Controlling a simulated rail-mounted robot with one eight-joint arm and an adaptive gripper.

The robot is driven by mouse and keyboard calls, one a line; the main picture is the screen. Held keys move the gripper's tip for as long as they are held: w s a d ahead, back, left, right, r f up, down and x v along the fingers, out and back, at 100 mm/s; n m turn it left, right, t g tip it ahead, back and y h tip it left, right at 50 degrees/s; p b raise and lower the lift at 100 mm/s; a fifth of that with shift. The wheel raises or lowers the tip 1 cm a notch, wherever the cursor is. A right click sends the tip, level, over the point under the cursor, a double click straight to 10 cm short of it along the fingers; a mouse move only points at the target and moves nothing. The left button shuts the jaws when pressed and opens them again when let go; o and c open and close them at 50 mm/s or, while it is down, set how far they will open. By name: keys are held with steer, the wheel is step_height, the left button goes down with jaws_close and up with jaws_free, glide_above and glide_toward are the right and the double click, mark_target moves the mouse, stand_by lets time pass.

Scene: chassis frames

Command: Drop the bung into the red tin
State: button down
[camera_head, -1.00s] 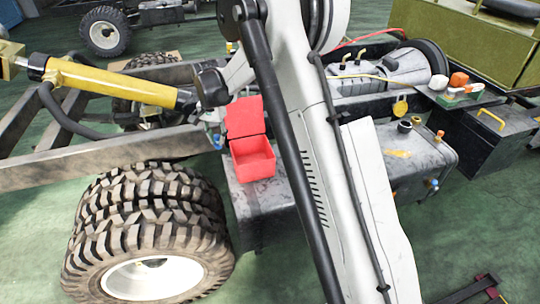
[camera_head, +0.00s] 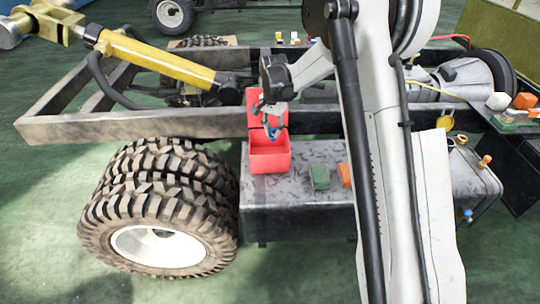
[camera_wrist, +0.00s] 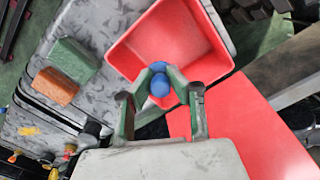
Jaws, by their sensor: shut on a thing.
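The red tin (camera_head: 269,160) stands open on the grey tank, its red lid (camera_head: 257,100) tilted up behind it. In the wrist view the tin's open inside (camera_wrist: 190,30) is below my gripper, and the lid (camera_wrist: 245,120) lies to the lower right. My gripper (camera_wrist: 160,78) is shut on the blue bung (camera_wrist: 159,86), which sits between the fingertips over the tin's opening. In the head view my gripper (camera_head: 271,128) shows over the tin; the bung is small there. The exact height above the tin's floor is hard to tell.
A green block (camera_head: 319,177) and an orange block (camera_head: 345,175) lie on the grey tank (camera_head: 295,215) right of the tin. The chassis rail (camera_head: 140,126) runs behind, and the double tyre (camera_head: 160,205) is at left. Caps and fittings (camera_head: 485,161) stand at the tank's right end.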

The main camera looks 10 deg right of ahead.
steer(key=shift+f+b, duration=0.45)
steer(key=shift+f, duration=0.9)
steer(key=c, duration=1.6)
jaws_free()
step_height(320, 180, up, 12)
steer(key=shift+r, duration=0.1)
